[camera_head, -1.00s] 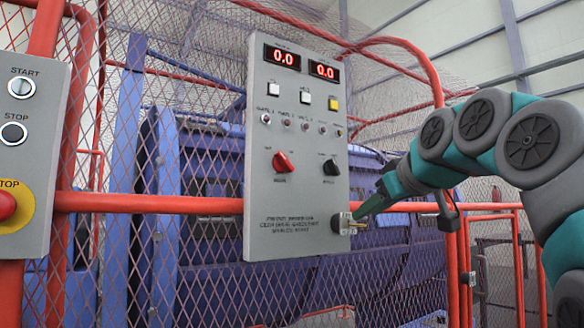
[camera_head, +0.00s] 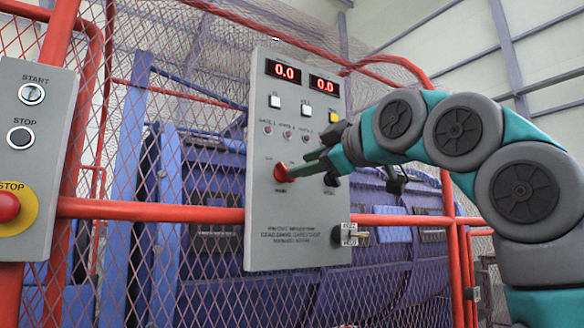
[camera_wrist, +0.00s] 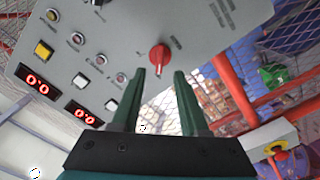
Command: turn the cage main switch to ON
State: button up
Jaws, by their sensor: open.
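A red rotary switch (camera_head: 282,172) sits on the grey control panel (camera_head: 290,220), left of a black rotary switch (camera_head: 330,180) that my gripper partly hides. The printed labels are too small to read, so I cannot tell which one is the cage main switch. My gripper (camera_head: 305,172) points left at the red switch in the head view. In the wrist view, the gripper's two fingers (camera_wrist: 166,78) are apart and empty. The red switch (camera_wrist: 159,57) lies just beyond the fingertips, nearer the left finger. I cannot tell whether they touch it.
The panel has two red displays reading 0.0 (camera_head: 284,71), push buttons and small lamps. At left, another panel carries START, STOP and a red emergency button (camera_head: 6,207). Red rails (camera_head: 150,210) and mesh stand behind.

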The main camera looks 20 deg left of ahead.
aim_at(287, 170)
jog(key=p+x, duration=0.1)
jog(key=x, duration=0.2)
jog(key=shift+w+a+r, duration=0.1)
jog(key=shift+a+r, duration=0.05)
jog(key=shift+a, duration=0.05)
jog(key=shift+x, duration=0.75)
grip_shut()
